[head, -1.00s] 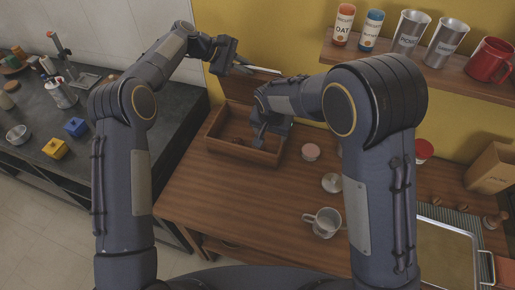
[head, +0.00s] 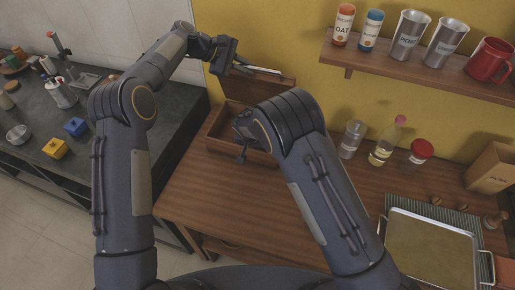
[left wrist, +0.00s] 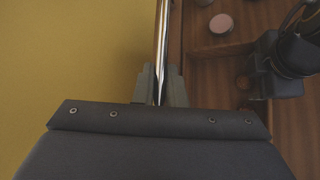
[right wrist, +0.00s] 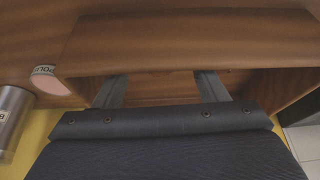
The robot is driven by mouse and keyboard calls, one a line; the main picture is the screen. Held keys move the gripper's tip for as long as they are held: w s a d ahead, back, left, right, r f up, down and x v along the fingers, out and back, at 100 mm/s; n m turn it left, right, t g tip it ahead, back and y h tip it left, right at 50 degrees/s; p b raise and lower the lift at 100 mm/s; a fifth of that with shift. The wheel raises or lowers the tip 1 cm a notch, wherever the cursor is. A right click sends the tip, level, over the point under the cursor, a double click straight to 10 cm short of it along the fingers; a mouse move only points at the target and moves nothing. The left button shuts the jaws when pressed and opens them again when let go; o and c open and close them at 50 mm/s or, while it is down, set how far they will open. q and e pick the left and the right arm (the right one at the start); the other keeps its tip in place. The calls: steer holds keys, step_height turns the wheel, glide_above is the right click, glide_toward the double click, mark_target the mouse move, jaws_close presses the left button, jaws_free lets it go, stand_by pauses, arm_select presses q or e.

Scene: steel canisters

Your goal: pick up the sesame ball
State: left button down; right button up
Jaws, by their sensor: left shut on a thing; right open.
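No sesame ball can be made out in any view; the box's inside is largely hidden by my right arm. A wooden box (head: 222,144) stands at the back left of the wooden counter, its lid (head: 243,90) raised. My right gripper (head: 243,152) is open, pointing down at the box. In the right wrist view its fingers (right wrist: 160,78) are apart beside the box wall (right wrist: 180,42).
A pink-topped container (right wrist: 47,82) and a steel canister (right wrist: 10,112) stand close to the box. A clear bottle (head: 384,146), a red-lidded jar (head: 418,153) and a metal tray (head: 432,218) are on the right. A shelf (head: 420,72) hangs above.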

arm_select(q)
steer(key=shift+r, duration=0.1)
arm_select(e)
steer(key=x, duration=0.4)
steer(key=shift+r, duration=0.1)
steer(key=c, duration=1.1)
step_height(320, 180, up, 10)
steer(key=shift+r, duration=0.1)
